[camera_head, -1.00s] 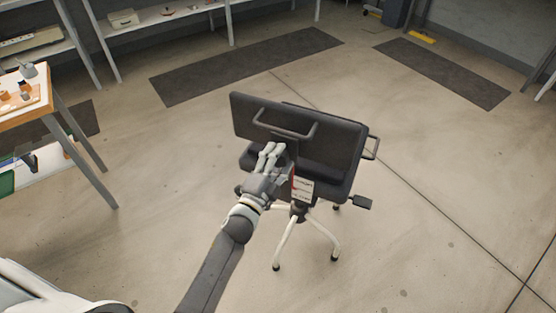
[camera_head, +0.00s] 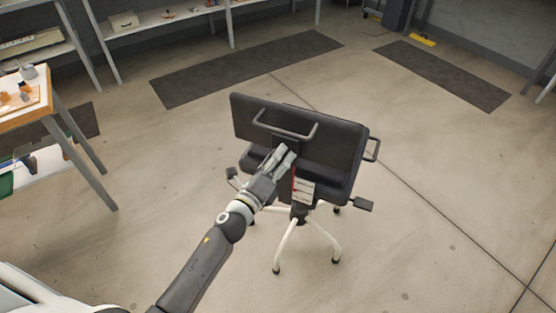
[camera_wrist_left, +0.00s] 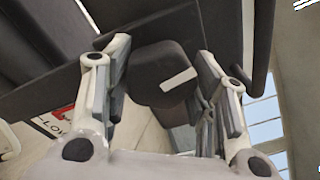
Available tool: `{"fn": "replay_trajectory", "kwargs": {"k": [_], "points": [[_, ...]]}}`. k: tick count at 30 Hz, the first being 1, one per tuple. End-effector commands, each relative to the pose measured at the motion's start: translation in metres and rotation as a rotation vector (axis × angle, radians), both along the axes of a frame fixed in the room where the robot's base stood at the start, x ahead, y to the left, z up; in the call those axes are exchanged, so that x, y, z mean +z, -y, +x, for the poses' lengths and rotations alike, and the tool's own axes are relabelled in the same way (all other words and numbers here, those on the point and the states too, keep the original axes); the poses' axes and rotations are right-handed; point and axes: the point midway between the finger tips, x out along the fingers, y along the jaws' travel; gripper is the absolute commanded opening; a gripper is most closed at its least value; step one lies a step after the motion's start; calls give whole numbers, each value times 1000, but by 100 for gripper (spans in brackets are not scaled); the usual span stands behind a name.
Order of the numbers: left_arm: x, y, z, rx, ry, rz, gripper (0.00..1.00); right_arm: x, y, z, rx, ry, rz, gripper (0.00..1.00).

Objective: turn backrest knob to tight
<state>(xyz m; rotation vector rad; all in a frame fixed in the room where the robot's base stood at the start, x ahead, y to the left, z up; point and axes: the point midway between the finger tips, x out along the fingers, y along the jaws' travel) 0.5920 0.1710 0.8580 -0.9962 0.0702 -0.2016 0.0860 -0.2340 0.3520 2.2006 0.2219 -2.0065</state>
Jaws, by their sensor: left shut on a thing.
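A dark office chair stands with its backrest (camera_head: 338,137) turned toward me. My left gripper (camera_head: 283,158) is at the rear of the backrest, just below its metal handle. In the left wrist view, a dark rounded knob (camera_wrist_left: 163,74) with a pale pointer mark sits between the fingers of my left gripper (camera_wrist_left: 165,85). The fingers are closed around the knob from both sides. In the head view the gripper hides the knob. My right gripper is out of view.
A white and red label (camera_head: 303,188) hangs at the chair's rear post, right of my gripper. A lever paddle (camera_head: 362,204) sticks out at the right. A workbench (camera_head: 40,97) stands at the left. The floor around the chair is clear.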

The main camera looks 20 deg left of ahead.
Motion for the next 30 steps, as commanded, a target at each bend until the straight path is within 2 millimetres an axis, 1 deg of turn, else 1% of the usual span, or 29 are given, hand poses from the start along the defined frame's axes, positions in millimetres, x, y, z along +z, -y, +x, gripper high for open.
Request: {"fn": "replay_trajectory", "kwargs": {"k": [6, 12, 29, 30], "points": [[0, 0, 0, -2, 14, 132, 28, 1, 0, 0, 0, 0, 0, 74], [0, 0, 0, 0, 22, 200, 28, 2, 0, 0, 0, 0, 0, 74], [0, 0, 0, -1, 26, 232, 28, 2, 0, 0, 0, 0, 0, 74], [0, 0, 0, -1, 26, 232, 53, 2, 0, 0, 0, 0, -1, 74]]}}
